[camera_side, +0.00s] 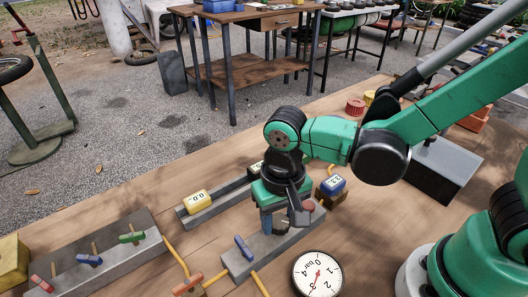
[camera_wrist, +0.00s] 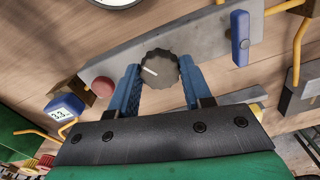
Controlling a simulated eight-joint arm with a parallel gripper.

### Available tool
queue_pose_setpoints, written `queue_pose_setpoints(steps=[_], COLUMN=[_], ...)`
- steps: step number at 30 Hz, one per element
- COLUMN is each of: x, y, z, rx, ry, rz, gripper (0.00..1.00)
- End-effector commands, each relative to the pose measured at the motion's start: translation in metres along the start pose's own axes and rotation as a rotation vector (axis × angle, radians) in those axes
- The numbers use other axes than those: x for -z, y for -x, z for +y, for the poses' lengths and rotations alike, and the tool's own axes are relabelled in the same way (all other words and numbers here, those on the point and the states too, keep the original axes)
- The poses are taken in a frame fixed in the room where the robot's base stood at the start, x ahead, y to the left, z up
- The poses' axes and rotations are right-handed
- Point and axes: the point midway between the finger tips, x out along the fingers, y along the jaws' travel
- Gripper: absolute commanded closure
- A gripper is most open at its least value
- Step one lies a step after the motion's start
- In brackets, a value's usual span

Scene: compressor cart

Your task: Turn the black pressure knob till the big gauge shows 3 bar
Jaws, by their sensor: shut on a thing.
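The black pressure knob (camera_wrist: 160,69) has a ridged rim and a white pointer line, which points to the left in the wrist view. It sits on a grey metal block (camera_wrist: 110,62). My gripper (camera_wrist: 160,76) is shut on the knob, with one blue finger on each side of it. The big round white gauge (camera_side: 318,274) lies in front of the block and looks turned around. Its red needle points down and slightly left, close to a figure I cannot read surely.
A red button (camera_wrist: 103,87) and a blue display (camera_wrist: 64,107) reading 3.3 are beside the knob. A blue lever (camera_side: 243,248) is on the same block. A yellow display (camera_side: 197,202) reads 0.0. Several coloured levers stand on a block (camera_side: 100,270) at the left.

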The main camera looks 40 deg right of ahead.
Motion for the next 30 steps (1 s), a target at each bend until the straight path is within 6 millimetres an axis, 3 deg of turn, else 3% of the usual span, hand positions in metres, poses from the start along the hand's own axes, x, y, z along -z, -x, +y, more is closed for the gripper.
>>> queue_pose_setpoints(steps=[18,19,22,30], x=[0.0000,0.0000,0.0000,0.0000], y=[-0.0001,-0.0001,0.0000,0.0001], z=[0.0001,0.0001,0.0001,0.0000], rx=[0.000,0.000,0.000,0.000], ry=[-0.043,-0.043,-0.042,-0.042], rz=[0.000,0.000,0.000,0.000], gripper=[1.00,0.51,0.24,0.24])
